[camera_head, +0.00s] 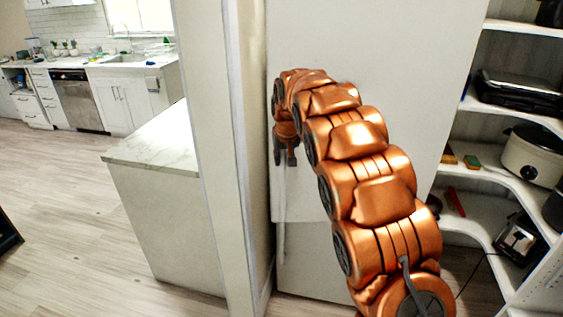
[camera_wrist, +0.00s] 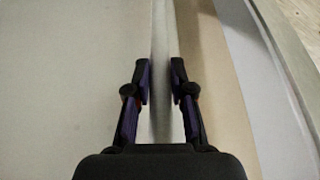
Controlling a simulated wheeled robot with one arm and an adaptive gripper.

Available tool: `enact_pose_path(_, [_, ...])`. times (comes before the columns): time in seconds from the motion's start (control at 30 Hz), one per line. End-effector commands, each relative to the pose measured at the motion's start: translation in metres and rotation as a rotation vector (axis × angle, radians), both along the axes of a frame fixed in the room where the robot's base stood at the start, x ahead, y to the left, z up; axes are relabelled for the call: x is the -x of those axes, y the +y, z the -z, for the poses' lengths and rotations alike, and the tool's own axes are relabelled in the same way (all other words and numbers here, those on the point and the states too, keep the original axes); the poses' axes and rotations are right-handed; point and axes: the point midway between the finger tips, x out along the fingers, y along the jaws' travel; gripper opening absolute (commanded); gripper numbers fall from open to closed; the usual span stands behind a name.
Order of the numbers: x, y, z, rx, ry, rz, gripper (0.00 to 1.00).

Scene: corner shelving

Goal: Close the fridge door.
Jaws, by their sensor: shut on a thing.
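The fridge (camera_head: 400,60) is the tall pale grey-white unit behind my arm in the head view. A seam divides its upper door from the lower front (camera_head: 310,255). A slim vertical handle (camera_head: 282,195) runs down near the left edge of the front. My gripper (camera_head: 286,160) is at this handle, partly hidden by my copper-coloured arm. In the wrist view my gripper (camera_wrist: 161,72) has one finger on each side of the pale handle bar (camera_wrist: 160,115) and is shut on it. My arm hides much of the front, and I cannot tell whether the door stands slightly open.
A white wall post (camera_head: 210,150) stands just left of the fridge, with a marble-topped counter (camera_head: 150,145) beyond it. Corner shelves (camera_head: 485,205) on the right hold a slow cooker (camera_head: 530,155) and a toaster (camera_head: 520,238). Open wooden floor (camera_head: 80,200) lies at left.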

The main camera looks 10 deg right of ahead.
Motion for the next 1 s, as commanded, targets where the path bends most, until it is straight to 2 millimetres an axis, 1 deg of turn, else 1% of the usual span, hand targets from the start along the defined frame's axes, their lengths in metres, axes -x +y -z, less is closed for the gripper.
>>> enact_pose_path(0.03, [-0.0023, 0.0049, 0.0002, -0.005, 0.0, -0.005, 0.0])
enact_pose_path(0.2, [-0.0055, 0.0032, -0.0007, -0.005, -0.001, -0.004, 0.0])
enact_pose_path(0.6, [-0.0062, 0.0033, -0.0013, -0.005, -0.003, -0.004, 0.0])
enact_pose_path(0.63, [-0.0062, 0.0032, -0.0013, -0.004, -0.003, -0.005, 0.25])
enact_pose_path(0.83, [-0.0062, 0.0002, -0.0016, -0.003, -0.004, -0.001, 0.46])
enact_pose_path(0.87, [-0.0061, -0.0005, -0.0015, -0.002, -0.003, 0.0, 0.47])
enact_pose_path(1.0, [-0.0059, -0.0026, -0.0011, -0.002, -0.002, 0.002, 0.47])
